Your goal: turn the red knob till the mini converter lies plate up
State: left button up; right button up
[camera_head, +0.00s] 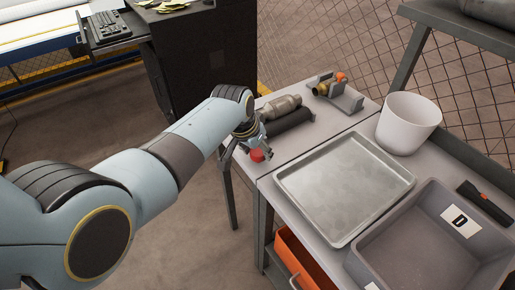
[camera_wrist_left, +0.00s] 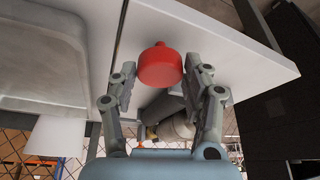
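The red knob (camera_head: 257,155) is at the near left edge of the workbench, at the near end of a dark roller (camera_head: 290,122). The silver mini converter (camera_head: 280,106) lies beside the roller; I cannot tell which way its plate faces. My left gripper (camera_head: 260,145) is at the knob. In the left wrist view the knob (camera_wrist_left: 160,66) sits between the fingertips of the left gripper (camera_wrist_left: 164,76), which are open with a small gap on each side. The metal body (camera_wrist_left: 176,128) behind is partly hidden by the gripper. My right gripper is not in view.
A metal tray (camera_head: 283,179) lies on the bench right of the knob. A white bin (camera_head: 407,123), a grey crate (camera_head: 365,267) marked D and a flashlight (camera_head: 484,203) are further right. A small fixture (camera_head: 345,98) stands at the back. An orange drawer (camera_head: 302,264) is below.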

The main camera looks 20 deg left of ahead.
pick_arm(q)
jog(key=shift+o, duration=1.4)
jog(key=v, duration=1.2)
